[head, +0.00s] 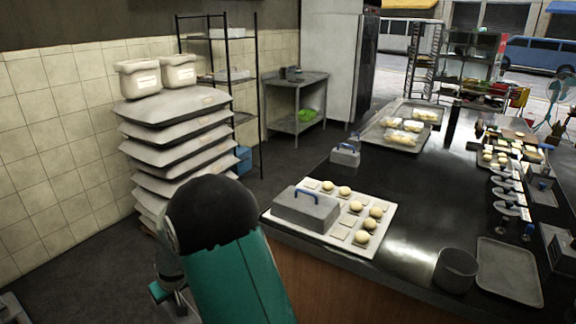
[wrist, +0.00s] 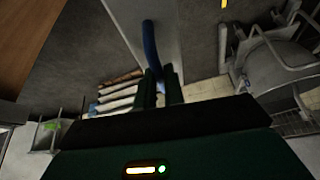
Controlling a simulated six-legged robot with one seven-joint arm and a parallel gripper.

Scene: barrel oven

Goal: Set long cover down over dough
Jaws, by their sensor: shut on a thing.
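In the wrist view my gripper (wrist: 160,82) is shut on the blue handle (wrist: 150,42) of a long grey cover (wrist: 172,30). The cover hangs over the floor, clear of the counter, and part of it runs out of the picture. In the head view my gripper and the held cover cannot be made out behind my arm. A white board (head: 376,245) on the near counter corner carries several pale dough balls (head: 376,212) on small squares. Another grey cover with a blue handle (head: 306,208) sits on the board's left part; what is under it is hidden.
A smaller blue-handled cover (head: 345,154) stands on the dark counter (head: 415,190) behind the board. A round pot (head: 456,269) and an empty tray (head: 510,272) are at the right. Stacked sacks (head: 180,135) stand by the left wall. Bare counter lies right of the board.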

